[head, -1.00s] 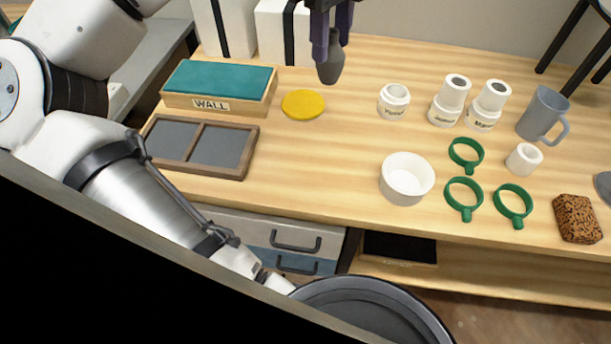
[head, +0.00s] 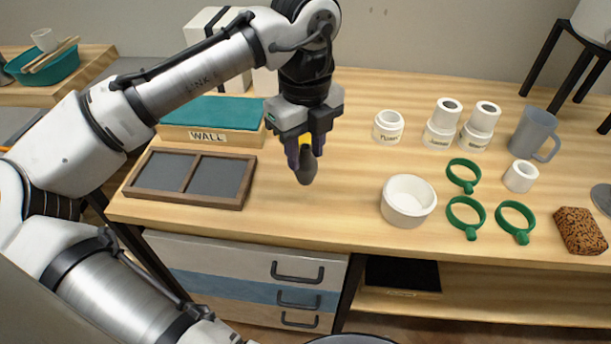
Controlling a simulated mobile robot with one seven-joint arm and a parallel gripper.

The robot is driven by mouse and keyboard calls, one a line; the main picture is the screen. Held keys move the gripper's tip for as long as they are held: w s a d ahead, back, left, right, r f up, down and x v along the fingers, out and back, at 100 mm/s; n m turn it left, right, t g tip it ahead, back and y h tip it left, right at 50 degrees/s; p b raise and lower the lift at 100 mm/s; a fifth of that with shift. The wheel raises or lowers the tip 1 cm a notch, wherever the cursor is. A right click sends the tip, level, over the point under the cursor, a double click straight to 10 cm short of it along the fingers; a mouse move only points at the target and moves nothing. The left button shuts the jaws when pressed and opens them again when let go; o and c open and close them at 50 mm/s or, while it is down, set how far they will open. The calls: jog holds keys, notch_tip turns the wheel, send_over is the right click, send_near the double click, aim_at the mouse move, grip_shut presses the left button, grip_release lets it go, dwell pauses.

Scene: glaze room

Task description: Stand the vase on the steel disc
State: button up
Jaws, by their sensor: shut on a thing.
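The dark grey vase (head: 307,170) hangs below my gripper (head: 305,152), which is shut on it. The vase is roughly upright, and its upper part is hidden between the fingers. It shows over the bench between the slate tray and the white bowl; I cannot tell its exact height, but it seems clear of the wood. The steel disc (head: 602,198) is a flat grey round at the far right edge of the view, partly cut off. Nothing shows on its visible part. My gripper is far to the left of it.
A white bowl (head: 408,201), several green rings (head: 466,216), white jars (head: 388,127), a grey jug (head: 533,133) and a cork block (head: 580,231) stand between vase and disc. Left are the WALL box (head: 209,135) and slate tray (head: 137,178). A black-legged stand (head: 549,58) rises behind.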

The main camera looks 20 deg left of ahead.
aim_at(305, 176)
jog(key=shift+f, duration=3.25)
jog(key=shift+f, duration=0.2)
jog(key=o, duration=0.9)
jog(key=shift+c, duration=0.2)
jog(key=shift+r, duration=0.15)
